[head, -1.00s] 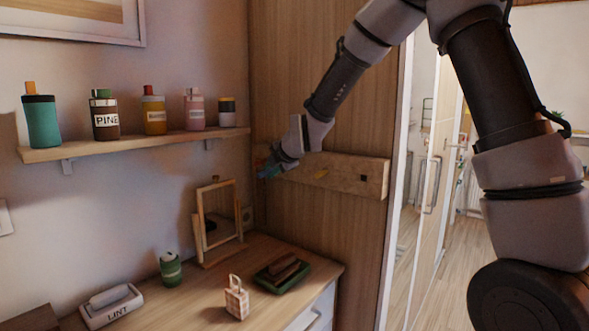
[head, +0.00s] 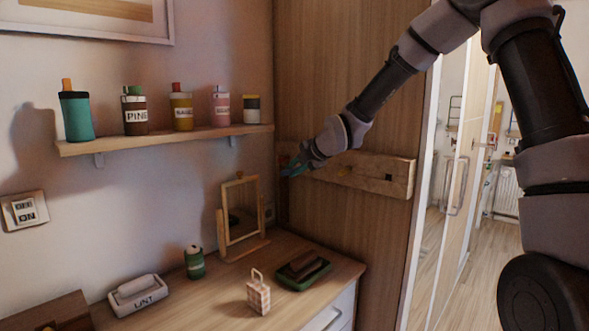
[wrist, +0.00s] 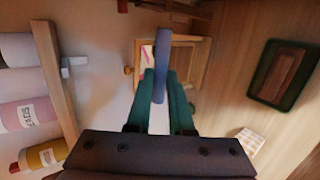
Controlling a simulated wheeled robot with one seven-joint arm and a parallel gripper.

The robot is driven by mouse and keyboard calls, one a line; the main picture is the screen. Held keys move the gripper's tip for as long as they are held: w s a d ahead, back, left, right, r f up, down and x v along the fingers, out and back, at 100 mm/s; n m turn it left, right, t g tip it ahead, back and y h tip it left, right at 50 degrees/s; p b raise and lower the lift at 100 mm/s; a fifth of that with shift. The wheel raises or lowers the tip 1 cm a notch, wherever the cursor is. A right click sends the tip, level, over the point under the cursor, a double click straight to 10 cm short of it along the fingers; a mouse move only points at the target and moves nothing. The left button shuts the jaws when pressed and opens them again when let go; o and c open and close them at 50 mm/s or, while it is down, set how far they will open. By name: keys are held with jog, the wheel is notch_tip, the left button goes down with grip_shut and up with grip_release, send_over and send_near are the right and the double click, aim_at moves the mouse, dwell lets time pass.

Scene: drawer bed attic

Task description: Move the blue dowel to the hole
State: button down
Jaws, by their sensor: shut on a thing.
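My gripper (wrist: 160,100) has teal fingers shut on the blue dowel (wrist: 161,62), which sticks out ahead of the fingertips in the wrist view. In the head view my gripper (head: 293,168) is in the air by the left end of a wooden rail (head: 368,172) on the wood panel. There the dowel is too small to tell from the fingers. The rail has a dark square hole (head: 389,178) toward its right end and a yellow-orange peg (head: 345,171) near its middle. My wrist hides part of the rail's left end.
A shelf (head: 200,138) with several bottles is on the left wall. Below, the dresser top (head: 225,285) holds a framed mirror (head: 241,212), a green tray (head: 302,275), a checked basket (head: 258,293), a green canister (head: 194,262) and a lint box (head: 138,294).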

jog(key=shift+w+d+r, duration=0.15)
jog(key=shift+w+d, duration=0.1)
jog(key=shift+w, duration=0.05)
jog(key=shift+w+d, duration=0.8)
jog(key=shift+w, duration=0.25)
jog(key=shift+w+d, duration=0.75)
jog(key=shift+w, duration=0.25)
jog(key=shift+w+d+g, duration=0.3)
jog(key=shift+w+d, duration=0.1)
jog(key=shift+w, duration=0.15)
jog(key=shift+w+d, duration=0.2)
jog(key=shift+w, duration=0.05)
jog(key=shift+w+d, duration=0.2)
jog(key=shift+w, duration=0.05)
jog(key=shift+w+d, duration=0.2)
jog(key=shift+w, duration=0.05)
dwell(0.8)
jog(key=shift+s+a, duration=0.75)
jog(key=shift+s, duration=0.2)
jog(key=shift+w+d, duration=0.55)
jog(key=shift+w, duration=0.15)
dwell(1.3)
